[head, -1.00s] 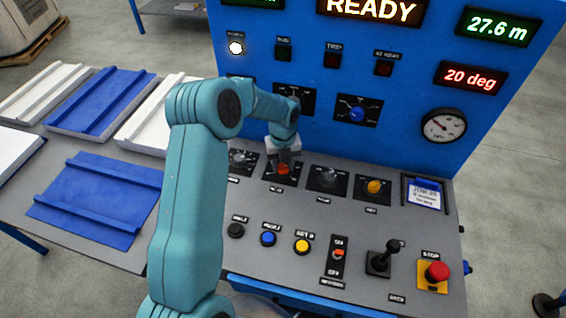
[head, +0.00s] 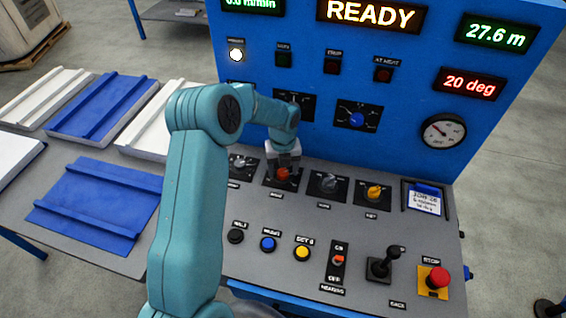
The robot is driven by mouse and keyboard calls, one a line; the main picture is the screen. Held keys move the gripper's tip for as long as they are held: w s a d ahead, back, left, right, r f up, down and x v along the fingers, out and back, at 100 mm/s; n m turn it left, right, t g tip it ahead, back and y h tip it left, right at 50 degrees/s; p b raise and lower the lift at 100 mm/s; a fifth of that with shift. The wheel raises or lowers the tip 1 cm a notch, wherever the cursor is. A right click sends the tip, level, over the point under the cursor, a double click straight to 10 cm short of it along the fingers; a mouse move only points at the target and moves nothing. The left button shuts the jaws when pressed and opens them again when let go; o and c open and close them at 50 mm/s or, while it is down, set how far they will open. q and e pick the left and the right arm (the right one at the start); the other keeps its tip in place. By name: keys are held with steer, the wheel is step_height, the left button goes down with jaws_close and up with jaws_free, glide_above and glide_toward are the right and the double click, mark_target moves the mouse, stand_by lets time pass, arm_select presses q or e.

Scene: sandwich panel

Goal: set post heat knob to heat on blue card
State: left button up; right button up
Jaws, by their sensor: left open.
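A row of knobs sits on the sloping grey desk: a grey knob (head: 240,163), a red knob (head: 283,174), another grey knob (head: 329,183) and a yellow knob (head: 374,192). A blue knob (head: 357,119) is on the upright blue panel. The labels are too small to read, so I cannot tell which knob is post heat. A white card with a blue top (head: 426,202) sits in a dark holder right of the yellow knob; its writing is unreadable. My left gripper (head: 284,164) is open, pointing down at the red knob, its fingers close around its top. My right gripper is not in view.
Below the knobs are several buttons, a rocker switch (head: 338,262), a black lever (head: 383,262) and a red stop button (head: 437,277). A READY display (head: 370,13) and gauge (head: 443,131) are above. Blue and white panels (head: 98,203) lie at left.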

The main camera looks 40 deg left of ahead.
mark_target(283, 172)
arm_select(q)
step_height(283, 172, up, 16)
steer(key=shift+r, duration=0.2)
stand_by(0.5)
